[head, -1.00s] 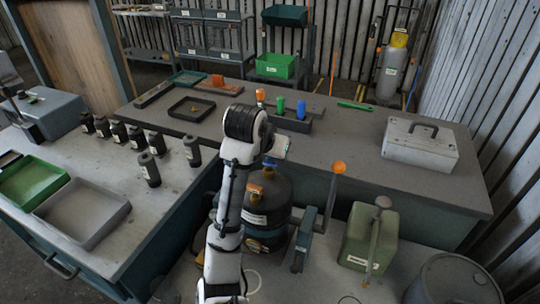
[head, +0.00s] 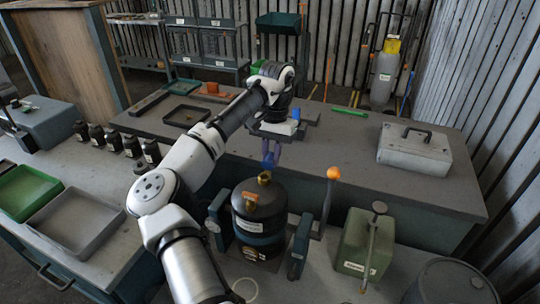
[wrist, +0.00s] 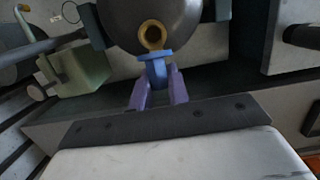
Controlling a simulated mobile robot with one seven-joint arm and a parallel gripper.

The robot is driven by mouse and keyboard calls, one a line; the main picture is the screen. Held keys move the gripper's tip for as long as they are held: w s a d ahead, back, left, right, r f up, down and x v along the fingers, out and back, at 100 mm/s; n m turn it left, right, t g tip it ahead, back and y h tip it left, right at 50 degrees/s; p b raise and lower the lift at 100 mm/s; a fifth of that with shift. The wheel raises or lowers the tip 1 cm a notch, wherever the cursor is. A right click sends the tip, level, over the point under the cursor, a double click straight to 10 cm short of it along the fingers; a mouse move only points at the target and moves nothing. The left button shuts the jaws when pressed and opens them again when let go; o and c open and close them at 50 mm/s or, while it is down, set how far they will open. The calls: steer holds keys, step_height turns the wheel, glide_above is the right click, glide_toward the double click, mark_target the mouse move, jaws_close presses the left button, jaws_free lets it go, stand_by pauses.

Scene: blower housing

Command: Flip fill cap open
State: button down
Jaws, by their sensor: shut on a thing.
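The dark round tank (head: 258,217) stands on the near bench with a brass filler neck (head: 264,178) on top. In the wrist view the neck (wrist: 152,35) shows as a brass ring with a dark opening. A blue piece, which looks like the fill cap (wrist: 156,68), is beside the neck, between the purple fingertips of my gripper (wrist: 158,88). My gripper (head: 270,158) is shut on it, just above and behind the neck in the head view. I cannot tell whether the cap touches the neck.
An orange-knobbed lever (head: 333,174) rises right of the tank, with a green canister (head: 362,240) beyond it. A grey case (head: 414,148) sits on the back bench. The back bench's middle is clear.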

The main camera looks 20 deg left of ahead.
steer(key=shift+w+f+g, duration=0.15)
steer(key=shift+w+g, duration=0.15)
steer(key=shift+g, duration=0.55)
steer(key=shift+w+f+g, duration=0.15)
steer(key=shift+w+g, duration=0.1)
steer(key=shift+g, duration=0.6)
steer(key=shift+w+f+g, duration=0.1)
steer(key=shift+f+g, duration=0.15)
steer(key=shift+g, duration=0.35)
steer(key=shift+f, duration=0.15)
steer(key=c, duration=1.3)
jaws_free()
steer(key=shift+f, duration=0.1)
steer(key=shift+c, duration=0.2)
